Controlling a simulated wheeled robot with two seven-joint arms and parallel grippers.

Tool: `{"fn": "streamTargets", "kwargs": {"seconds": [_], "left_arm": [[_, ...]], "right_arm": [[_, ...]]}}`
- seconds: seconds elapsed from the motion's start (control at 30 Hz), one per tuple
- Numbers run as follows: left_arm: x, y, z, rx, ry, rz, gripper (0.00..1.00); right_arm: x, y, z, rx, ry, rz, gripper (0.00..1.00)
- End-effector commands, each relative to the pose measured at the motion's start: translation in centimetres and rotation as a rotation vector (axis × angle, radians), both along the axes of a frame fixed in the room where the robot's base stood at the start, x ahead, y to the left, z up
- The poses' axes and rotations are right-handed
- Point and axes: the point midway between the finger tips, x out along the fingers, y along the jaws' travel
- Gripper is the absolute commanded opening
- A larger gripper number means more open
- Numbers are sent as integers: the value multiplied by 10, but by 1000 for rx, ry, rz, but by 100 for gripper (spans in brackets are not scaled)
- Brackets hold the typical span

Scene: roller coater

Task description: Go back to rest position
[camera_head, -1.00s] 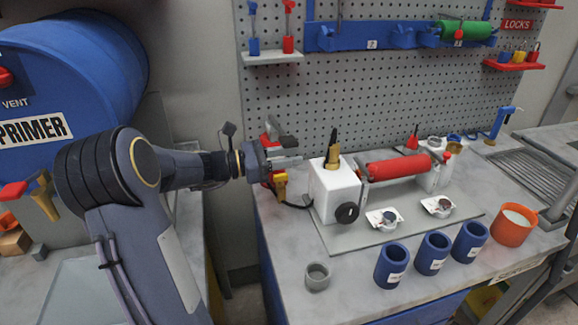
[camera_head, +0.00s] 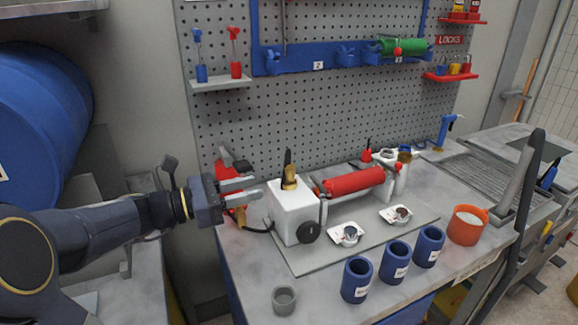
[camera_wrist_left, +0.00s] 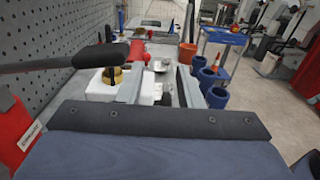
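My left gripper (camera_head: 254,187) reaches in from the left in the head view. It is level with the upper left of the white motor block (camera_head: 290,217) of the roller coater. Its two fingers are apart with nothing held between them. The coater's red roller (camera_head: 355,181) lies to the right of the block. My right gripper is not in view.
A red object (camera_head: 228,167) stands close behind my left gripper, before the pegboard (camera_head: 330,115). Several blue cups (camera_head: 394,262), a grey cup (camera_head: 284,300) and an orange cup (camera_head: 466,226) stand along the bench front. A blue drum (camera_head: 40,120) is at the left.

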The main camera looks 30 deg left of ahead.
Motion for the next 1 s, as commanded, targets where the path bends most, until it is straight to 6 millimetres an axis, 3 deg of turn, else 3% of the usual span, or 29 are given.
{"fn": "streamTargets", "kwargs": {"seconds": [0.2, 0.33, 0.43, 0.5, 0.6, 0.7, 0.8, 1.0], "left_arm": [[-2, -6, 0, 25, -4, -15, 33], [-19, -41, -7, 193, -28, -107, 33], [-52, -87, -24, 487, -102, -266, 33], [-85, -116, -44, 763, -201, -415, 33], [-127, -136, -75, 1149, -385, -628, 33], [-157, -137, -101, 1484, -584, -812, 33], [-172, -130, -117, 1740, -755, -951, 33], [-180, -121, -129, 1976, -925, -1082, 33]], "right_arm": [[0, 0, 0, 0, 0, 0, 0], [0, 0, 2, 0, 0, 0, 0], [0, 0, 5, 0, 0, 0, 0], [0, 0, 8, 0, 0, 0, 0], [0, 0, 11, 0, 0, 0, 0], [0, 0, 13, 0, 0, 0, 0], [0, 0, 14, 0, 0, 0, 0], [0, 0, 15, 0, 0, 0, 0]]}}
